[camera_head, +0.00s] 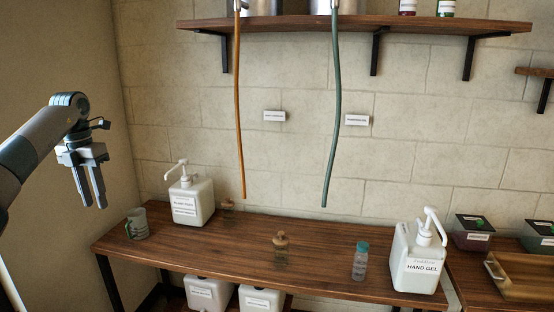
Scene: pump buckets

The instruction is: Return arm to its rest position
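My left arm comes in from the left edge, and my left gripper (94,204) hangs with its fingers pointing down in front of the left wall. Its two fingers look a little apart, with nothing between them. In the picture it is above and to the left of the wooden table (190,254), clear of everything on it. My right gripper is not in view.
On the table stand a mug (136,224), a white pump bucket (192,202), a stoppered glass bottle (280,250), a teal-capped bottle (360,262) and a hand gel pump bucket (416,262). An orange hose (239,110) and a green hose (334,110) hang from the shelf (290,25).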

